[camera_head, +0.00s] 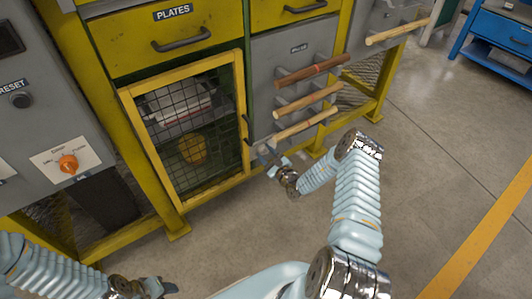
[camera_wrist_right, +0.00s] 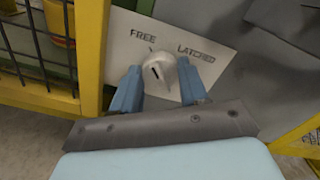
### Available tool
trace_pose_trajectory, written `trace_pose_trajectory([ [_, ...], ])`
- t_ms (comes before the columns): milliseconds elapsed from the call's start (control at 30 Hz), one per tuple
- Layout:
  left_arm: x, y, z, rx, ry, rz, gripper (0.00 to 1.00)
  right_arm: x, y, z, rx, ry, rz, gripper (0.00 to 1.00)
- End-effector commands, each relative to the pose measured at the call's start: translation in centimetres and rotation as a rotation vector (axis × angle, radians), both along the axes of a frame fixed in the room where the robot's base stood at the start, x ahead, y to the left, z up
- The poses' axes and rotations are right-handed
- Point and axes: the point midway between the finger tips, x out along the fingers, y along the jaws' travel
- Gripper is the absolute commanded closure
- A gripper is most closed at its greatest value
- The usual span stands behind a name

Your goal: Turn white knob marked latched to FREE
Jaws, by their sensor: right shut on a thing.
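The white knob (camera_wrist_right: 172,80) sits on a pale plate (camera_wrist_right: 208,58) in the right wrist view. The plate reads FREE at left and LATCHED at right. The knob's dark mark leans to the upper left, towards the FREE side; its exact setting is hard to tell. My right gripper (camera_wrist_right: 160,84) is shut on the knob, one blue finger on each side. In the head view my right gripper (camera_head: 268,160) is low by the grey panel, right of the mesh door, and hides the knob. My left gripper (camera_head: 162,287) is at the bottom left, away from it; its fingers are unclear.
A yellow-framed mesh door (camera_head: 188,132) stands left of the knob. Wooden bars (camera_head: 310,100) stick out above my right gripper. A grey box with an orange knob (camera_head: 68,164) is at left. The floor (camera_head: 425,150) at right is clear.

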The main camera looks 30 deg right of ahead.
Motion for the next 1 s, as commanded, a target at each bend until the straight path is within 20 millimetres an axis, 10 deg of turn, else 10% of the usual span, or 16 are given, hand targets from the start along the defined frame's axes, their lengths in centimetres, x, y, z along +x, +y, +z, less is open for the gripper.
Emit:
trace_pose_trajectory([
  [667,-0.04,-0.11,0.2,-0.001,0.0,-0.001,0.57,-0.05,0.03,-0.14,-0.067,-0.002,0.0,0.87],
  [700,-0.04,-0.11,0.2,-0.001,0.0,-0.001,0.57,-0.05,0.02,-0.15,-0.067,-0.002,0.0,0.55],
  [867,-0.04,-0.11,0.2,-0.001,0.001,-0.002,0.57,-0.04,0.02,-0.12,-0.066,-0.003,0.0,0.31],
  [1000,-0.04,-0.1,0.21,-0.001,0.0,-0.001,0.57,-0.02,0.01,-0.08,-0.066,-0.004,0.0,0.31],
])
